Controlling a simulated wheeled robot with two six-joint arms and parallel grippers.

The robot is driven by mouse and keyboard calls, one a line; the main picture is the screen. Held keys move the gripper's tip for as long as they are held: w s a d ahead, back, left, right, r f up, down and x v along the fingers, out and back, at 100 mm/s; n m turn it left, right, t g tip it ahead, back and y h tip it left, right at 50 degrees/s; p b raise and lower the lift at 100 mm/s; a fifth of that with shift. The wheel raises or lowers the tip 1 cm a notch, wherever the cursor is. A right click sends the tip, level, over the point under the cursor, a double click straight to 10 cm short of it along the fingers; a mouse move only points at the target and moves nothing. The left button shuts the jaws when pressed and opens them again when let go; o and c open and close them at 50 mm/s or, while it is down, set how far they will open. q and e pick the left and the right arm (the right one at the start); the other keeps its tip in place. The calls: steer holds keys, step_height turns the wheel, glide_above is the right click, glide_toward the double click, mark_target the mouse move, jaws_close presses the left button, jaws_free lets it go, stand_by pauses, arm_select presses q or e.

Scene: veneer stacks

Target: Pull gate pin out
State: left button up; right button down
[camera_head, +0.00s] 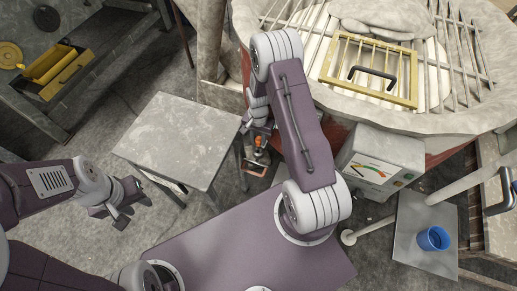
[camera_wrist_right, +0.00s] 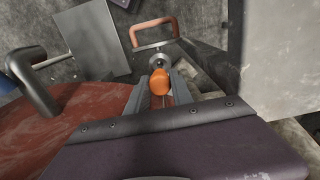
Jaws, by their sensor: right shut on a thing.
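The gate pin shows as an orange knob (camera_wrist_right: 159,81) between the fingers of my right gripper (camera_wrist_right: 158,92) in the right wrist view. The gripper is shut on it. In the head view the orange knob (camera_head: 259,142) is small and partly hidden by my right arm, beside the red-brown side of the round vat. A metal collar and a copper-coloured loop handle (camera_wrist_right: 134,35) lie just beyond the knob. Whether the pin is still seated cannot be told. My left gripper (camera_head: 127,210) is open and empty, in front of the grey table.
A grey table (camera_head: 180,135) stands left of my right gripper. The stone-rimmed vat (camera_head: 460,118) has bars and a yellow grate (camera_head: 412,88). A gauge box (camera_head: 377,162) and a blue cup (camera_head: 433,238) are at right. A yellow toolbox (camera_head: 68,75) is far left.

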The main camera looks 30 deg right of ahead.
step_height(320, 180, up, 4)
steer(key=p, duration=0.3)
steer(key=shift+r+p, duration=0.1)
steer(key=shift+p, duration=0.3)
